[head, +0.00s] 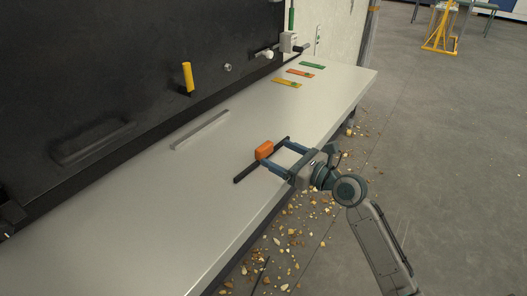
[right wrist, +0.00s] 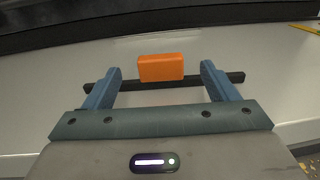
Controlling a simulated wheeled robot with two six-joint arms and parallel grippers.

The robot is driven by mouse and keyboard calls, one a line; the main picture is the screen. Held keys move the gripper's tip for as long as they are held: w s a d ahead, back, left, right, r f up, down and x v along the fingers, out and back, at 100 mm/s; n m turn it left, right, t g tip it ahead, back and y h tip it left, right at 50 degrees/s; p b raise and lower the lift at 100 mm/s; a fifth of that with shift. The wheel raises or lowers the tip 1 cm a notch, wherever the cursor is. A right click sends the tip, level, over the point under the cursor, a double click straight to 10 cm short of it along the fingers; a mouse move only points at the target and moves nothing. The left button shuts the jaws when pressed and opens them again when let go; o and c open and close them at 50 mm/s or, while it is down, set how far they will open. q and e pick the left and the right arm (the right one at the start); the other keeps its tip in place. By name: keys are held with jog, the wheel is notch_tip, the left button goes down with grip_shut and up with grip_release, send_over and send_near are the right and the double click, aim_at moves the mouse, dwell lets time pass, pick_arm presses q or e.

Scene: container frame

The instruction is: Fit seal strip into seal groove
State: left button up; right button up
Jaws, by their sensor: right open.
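A black strip (head: 243,176), likely the seal strip, lies on the light table with an orange block (head: 264,150) at its middle. In the right wrist view the strip (right wrist: 150,84) runs crosswise, with the orange block (right wrist: 160,68) centred. My right gripper (head: 272,155) is open, one finger on each side of the block and apart from it. Its fingertips are over or beside the strip; I cannot tell if they touch it. A thin grey bar (head: 200,130) lies farther back on the table; I cannot tell if it is the seal groove. My left gripper is not in view.
A dark panel (head: 120,60) with a yellow handle (head: 187,77) stands behind the table (head: 130,230). Yellow, orange and green plates (head: 300,72) lie at the table's far end. Debris (head: 300,225) covers the floor beside the table. The table's front left is clear.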

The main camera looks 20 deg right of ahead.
aim_at(268, 148)
jog(key=shift+w+a, duration=0.2)
jog(key=shift+w, duration=0.1)
jog(key=shift+w+a+r, duration=0.1)
jog(key=shift+w+a, duration=0.2)
jog(key=shift+w, duration=0.2)
jog(key=p+x, duration=0.1)
jog(key=x, duration=0.2)
jog(key=shift+w+a+p, duration=0.15)
jog(key=shift+w+p, duration=0.05)
jog(key=shift+p, duration=0.1)
jog(key=shift+w+a, duration=0.3)
jog(key=shift+w, duration=0.05)
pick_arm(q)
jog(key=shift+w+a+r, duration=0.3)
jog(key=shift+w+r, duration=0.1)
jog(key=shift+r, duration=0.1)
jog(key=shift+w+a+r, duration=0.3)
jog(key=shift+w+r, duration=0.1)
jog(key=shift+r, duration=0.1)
pick_arm(e)
jog(key=shift+s+d, duration=0.1)
jog(key=c, duration=0.4)
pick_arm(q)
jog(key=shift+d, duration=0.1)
pick_arm(e)
jog(key=c, duration=0.7)
